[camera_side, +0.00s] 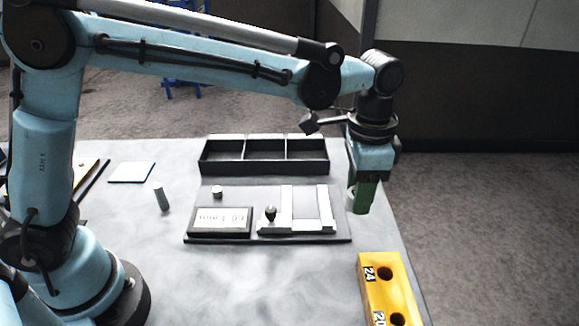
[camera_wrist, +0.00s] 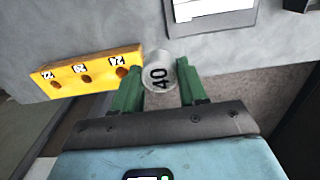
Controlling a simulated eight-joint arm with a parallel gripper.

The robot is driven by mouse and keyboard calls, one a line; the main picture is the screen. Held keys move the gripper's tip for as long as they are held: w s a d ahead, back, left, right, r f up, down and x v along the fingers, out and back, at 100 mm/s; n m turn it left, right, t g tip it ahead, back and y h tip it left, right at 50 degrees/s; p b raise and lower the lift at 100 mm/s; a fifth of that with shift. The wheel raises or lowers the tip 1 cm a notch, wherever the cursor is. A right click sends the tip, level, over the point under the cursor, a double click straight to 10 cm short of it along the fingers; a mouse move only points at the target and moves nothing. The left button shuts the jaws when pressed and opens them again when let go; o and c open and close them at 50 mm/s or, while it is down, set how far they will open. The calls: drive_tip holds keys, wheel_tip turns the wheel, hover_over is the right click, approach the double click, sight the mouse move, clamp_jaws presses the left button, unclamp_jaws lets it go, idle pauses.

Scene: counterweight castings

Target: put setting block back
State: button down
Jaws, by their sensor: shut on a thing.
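My gripper (camera_side: 360,200) is above the right edge of the table, pointing down. Its green fingers (camera_wrist: 158,92) are shut on a pale round piece marked 40, which I take as the setting block (camera_wrist: 158,66). In the side view only a pale sliver of the block (camera_side: 351,199) shows beside the fingers. A yellow block with round holes (camera_side: 398,292) lies at the table's front right, nearer the camera than my gripper. It also shows in the wrist view (camera_wrist: 98,73), left of the held piece. Its visible holes look empty and carry number labels.
A black three-part tray (camera_side: 265,173) stands at the back. In front of it a dark plate holds a display (camera_side: 220,221) and a pale U-shaped fixture (camera_side: 327,210). A grey-green cylinder (camera_side: 162,198) stands to the left. The front middle of the table is clear.

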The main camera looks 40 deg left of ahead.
drive_tip(key=w+a+f, duration=0.1)
drive_tip(key=w+f, duration=0.1)
drive_tip(key=w, duration=0.1)
drive_tip(key=w+a+f, duration=0.2)
drive_tip(key=w+f, duration=0.1)
drive_tip(key=w, duration=0.1)
drive_tip(key=w+a+f, duration=0.2)
drive_tip(key=w+f, duration=0.1)
drive_tip(key=w, duration=0.1)
drive_tip(key=shift+w, duration=0.15)
drive_tip(key=shift+f, duration=1.9)
drive_tip(key=shift+f, duration=0.15)
drive_tip(key=c, duration=0.6)
unclamp_jaws()
